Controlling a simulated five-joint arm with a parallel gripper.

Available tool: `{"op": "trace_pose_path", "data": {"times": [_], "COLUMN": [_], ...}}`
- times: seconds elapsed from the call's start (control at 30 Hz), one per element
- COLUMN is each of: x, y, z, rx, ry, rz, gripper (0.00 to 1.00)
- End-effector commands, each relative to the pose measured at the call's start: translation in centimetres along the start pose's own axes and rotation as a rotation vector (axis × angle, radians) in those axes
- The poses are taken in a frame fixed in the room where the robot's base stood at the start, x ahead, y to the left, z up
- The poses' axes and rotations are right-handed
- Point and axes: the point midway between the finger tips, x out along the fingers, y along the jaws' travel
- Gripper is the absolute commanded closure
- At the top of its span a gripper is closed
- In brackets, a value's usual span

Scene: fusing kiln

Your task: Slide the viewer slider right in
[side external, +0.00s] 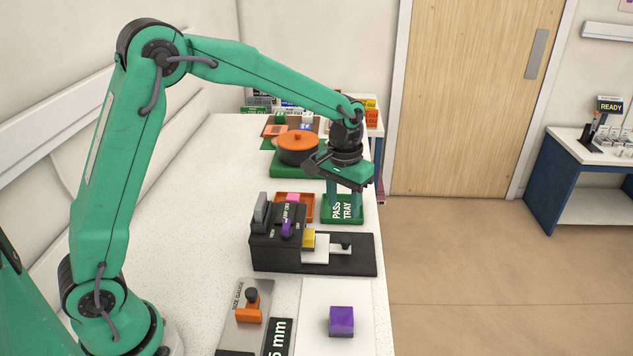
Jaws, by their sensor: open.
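The viewer is a dark box (272,250) on a long black base (358,266), with a grey lever and a purple part on its top. Its white slider (318,256) sticks out of the box's right side along the base, so it stands at least partly out. A small dark piece (345,246) is at the slider's outer end. A yellow block (308,240) sits at the slider's inner end, close against the box. My gripper (345,204) points down with its green fingers apart and empty, behind the slider, above or at the green pass tray (342,217). Exact fingertip height is unclear.
An orange tray (306,199) with a pink block is behind the viewer. A lidded orange pot (297,148) stands farther back. In front are a size gauge (240,318) and a purple block (342,321) on a white sheet. The counter's right edge runs close beside the base.

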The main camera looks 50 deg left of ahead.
Motion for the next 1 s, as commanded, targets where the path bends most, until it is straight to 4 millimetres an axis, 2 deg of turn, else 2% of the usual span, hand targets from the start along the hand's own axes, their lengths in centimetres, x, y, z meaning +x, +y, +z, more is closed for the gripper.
{"op": "trace_pose_path", "data": {"times": [0.13, 0.47, 0.67, 1.0], "x": [1.5, 2.0, 3.1, 7.0], "y": [0.4, 0.5, 0.5, 0.4], "z": [-0.8, -1.0, -0.9, -0.8], "rx": [-0.006, -0.008, -0.008, -0.008], "ry": [-0.022, -0.027, -0.03, -0.031], "rz": [-0.005, -0.007, -0.008, -0.008], "gripper": [0.56, 0.56, 0.56, 0.56]}}
